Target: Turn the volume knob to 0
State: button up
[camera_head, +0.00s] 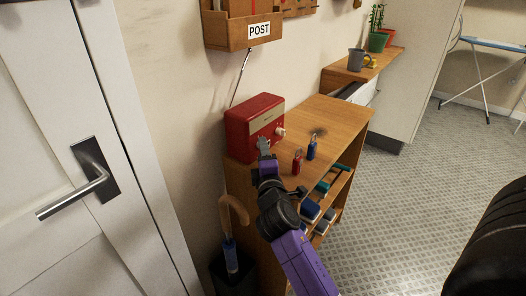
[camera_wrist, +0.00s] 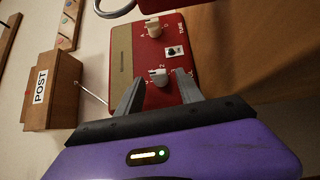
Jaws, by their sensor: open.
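The red radio (camera_head: 246,122) stands on the wooden cabinet against the wall, with a handle and a tan speaker panel. The wrist view shows its red control face (camera_wrist: 183,30) sideways. A pale knob (camera_wrist: 158,77) with white marks around it sits between my fingertips; I cannot read its label fully. A second pale knob (camera_wrist: 152,28), marked TUNE, and a small black switch (camera_wrist: 174,51) are farther along. My gripper (camera_head: 262,143) is open at the radio's front, its two fingers (camera_wrist: 160,80) on either side of the near knob. I cannot tell whether they touch it.
Red (camera_head: 297,161) and blue (camera_head: 311,148) bottle-like items stand on the cabinet top (camera_head: 335,115), right of my gripper. A wooden POST box (camera_head: 230,30) hangs above the radio. An umbrella (camera_head: 230,240) stands lower left. The cabinet's far end is clear.

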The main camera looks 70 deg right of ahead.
jog(key=v, duration=0.7)
jog(key=shift+b, duration=0.45)
